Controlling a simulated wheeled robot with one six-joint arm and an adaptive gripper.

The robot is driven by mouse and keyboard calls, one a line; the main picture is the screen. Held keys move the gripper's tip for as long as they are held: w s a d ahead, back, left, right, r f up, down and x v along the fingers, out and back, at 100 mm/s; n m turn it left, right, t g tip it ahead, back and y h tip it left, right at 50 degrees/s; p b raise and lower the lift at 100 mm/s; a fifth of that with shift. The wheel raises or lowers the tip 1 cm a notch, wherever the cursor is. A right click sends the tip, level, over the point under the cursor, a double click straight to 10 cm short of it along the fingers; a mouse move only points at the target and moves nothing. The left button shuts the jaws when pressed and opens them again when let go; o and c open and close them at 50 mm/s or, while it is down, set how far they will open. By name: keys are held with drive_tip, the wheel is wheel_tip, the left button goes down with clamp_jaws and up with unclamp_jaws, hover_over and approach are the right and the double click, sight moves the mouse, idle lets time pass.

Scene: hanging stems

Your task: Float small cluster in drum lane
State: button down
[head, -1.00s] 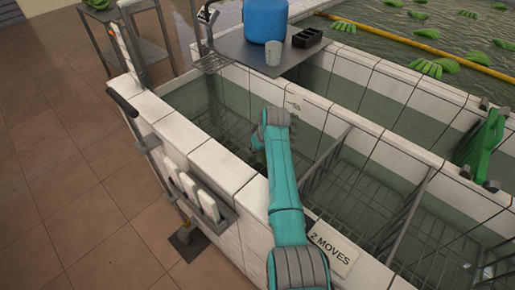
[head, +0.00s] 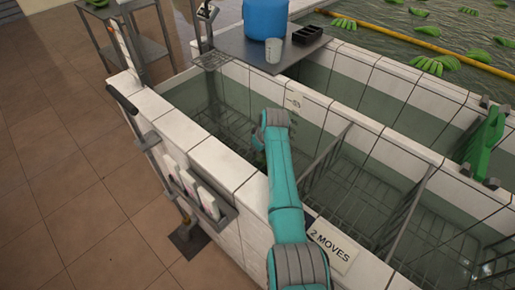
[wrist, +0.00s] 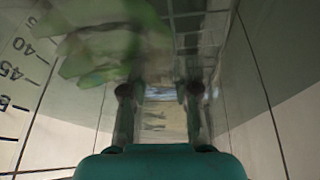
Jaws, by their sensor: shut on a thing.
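A green banana cluster (wrist: 105,45) shows blurred at the upper left of the wrist view, reaching toward the left finger. My gripper (wrist: 160,92) is shut on it, though the exact contact is unclear there. In the head view my teal arm reaches over the white tiled wall into the leftmost water lane (head: 205,105), and my gripper (head: 259,138) is mostly hidden behind my wrist. Only a little dark green shows beside it, low in the lane. A blue drum (head: 265,17) stands on a grey shelf at this lane's far end.
Wire racks divide the lanes, with another rack (head: 325,165) just right of my arm. A "2 MOVES" sign (head: 330,245) lies on the near wall. A cup (head: 273,50) and black tray (head: 307,35) sit near the drum. Banana clusters float in the far pool.

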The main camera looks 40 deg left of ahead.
drive_tip(key=c, duration=0.8)
unclamp_jaws()
drive_tip(key=shift+f, duration=0.1)
drive_tip(key=a+r+v, duration=0.1)
drive_tip(key=a+v, duration=0.1)
drive_tip(key=v, duration=0.7)
drive_tip(key=w+a+v, duration=0.1)
drive_tip(key=a+v, duration=0.1)
drive_tip(key=v, duration=0.7)
drive_tip(key=w+a+r+v, duration=0.1)
drive_tip(key=a+v, duration=0.1)
drive_tip(key=v, duration=0.8)
drive_tip(key=shift+s+r, duration=0.1)
drive_tip(key=shift+r, duration=0.35)
